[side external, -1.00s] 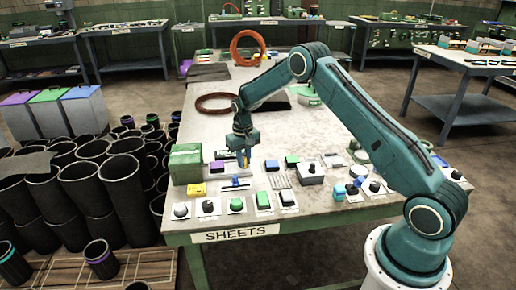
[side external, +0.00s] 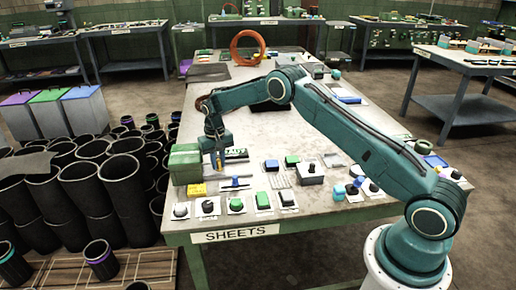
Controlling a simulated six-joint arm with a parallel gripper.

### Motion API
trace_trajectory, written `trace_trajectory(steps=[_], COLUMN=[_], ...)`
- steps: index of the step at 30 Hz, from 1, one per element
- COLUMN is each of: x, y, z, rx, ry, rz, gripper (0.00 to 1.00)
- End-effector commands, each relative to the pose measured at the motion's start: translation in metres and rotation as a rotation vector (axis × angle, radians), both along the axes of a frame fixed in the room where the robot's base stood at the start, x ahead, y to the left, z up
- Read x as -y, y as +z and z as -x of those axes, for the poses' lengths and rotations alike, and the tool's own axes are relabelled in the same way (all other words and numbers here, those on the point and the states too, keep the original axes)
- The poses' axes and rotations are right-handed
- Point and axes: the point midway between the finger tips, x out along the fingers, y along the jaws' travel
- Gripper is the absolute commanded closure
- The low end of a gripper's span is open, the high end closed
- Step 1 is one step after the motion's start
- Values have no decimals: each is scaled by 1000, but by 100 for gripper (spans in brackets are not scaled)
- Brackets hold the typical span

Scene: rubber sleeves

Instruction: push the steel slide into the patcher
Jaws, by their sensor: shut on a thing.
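The patcher looks to be the green box (side external: 185,163) at the near left corner of the table. My gripper (side external: 217,166) points down just to the right of the box, low over the tabletop. It is shut on a small part of the steel slide, with an orange or yellow bit showing at the fingertips. The slide itself is too small and too covered by my gripper to make out, and I cannot tell how far it sits in the patcher.
Several knobs and switches on small plates line the table's near edge, including a green button (side external: 262,200). A green and white labelled piece (side external: 236,153) lies right of my gripper.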

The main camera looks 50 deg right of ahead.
Motion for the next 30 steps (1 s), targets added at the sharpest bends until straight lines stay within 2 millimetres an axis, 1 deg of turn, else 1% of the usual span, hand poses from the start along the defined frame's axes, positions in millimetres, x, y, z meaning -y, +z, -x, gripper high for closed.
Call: trace_trajectory(steps=[1, 2, 3, 5, 6, 15, 20, 26, 30], x=[-4, -4, -5, -5, -4, -3, -3, -3, -3], y=[2, 2, 2, 2, 2, 2, 7, 25, 46], z=[-5, -6, -6, -5, -5, -3, -3, -3, -3], rx=[20, 20, 21, 20, 19, 12, 12, 13, 14], ry=[10, 11, 12, 12, 11, 8, 7, 7, 8], rz=[0, 0, 0, 0, -1, 0, 0, 0, -1], gripper=[100, 100, 76, 64, 60, 60, 60, 60, 60])
